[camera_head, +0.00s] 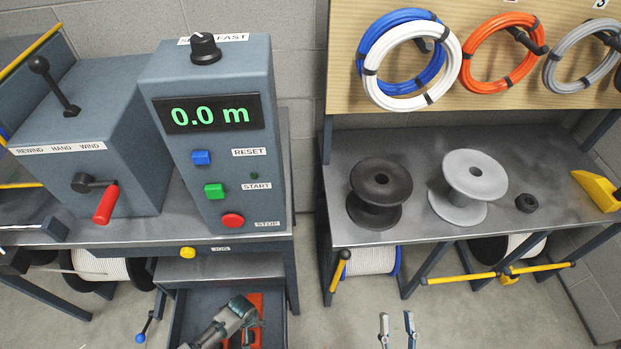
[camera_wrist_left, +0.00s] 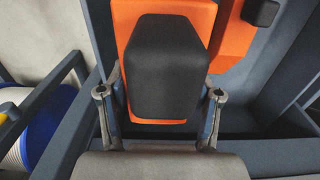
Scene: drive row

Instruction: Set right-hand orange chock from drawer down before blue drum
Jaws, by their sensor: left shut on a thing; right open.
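In the head view my left gripper (camera_head: 248,314) reaches into the open drawer (camera_head: 196,306) below the control box. It is shut on the right-hand orange chock (camera_wrist_left: 126,18) by its black block-shaped grip (camera_wrist_left: 170,65), with one finger on each side in the left wrist view. I cannot tell whether the chock is clear of the drawer floor. A second orange chock (camera_wrist_left: 234,38) with a black grip lies beside it. The blue drum (camera_head: 396,263), blue-flanged with pale cable, stands under the right bench. My right gripper (camera_head: 397,330) is open and empty over the floor.
A blue-knobbed lever (camera_head: 145,328) stands left of the drawer. A yellow-ended bar (camera_head: 340,270) stands by the blue drum's left side. Bench legs (camera_head: 420,272) flank the drum. The floor (camera_head: 330,325) between drawer and drum is clear. Spools (camera_head: 381,190) sit on the right bench.

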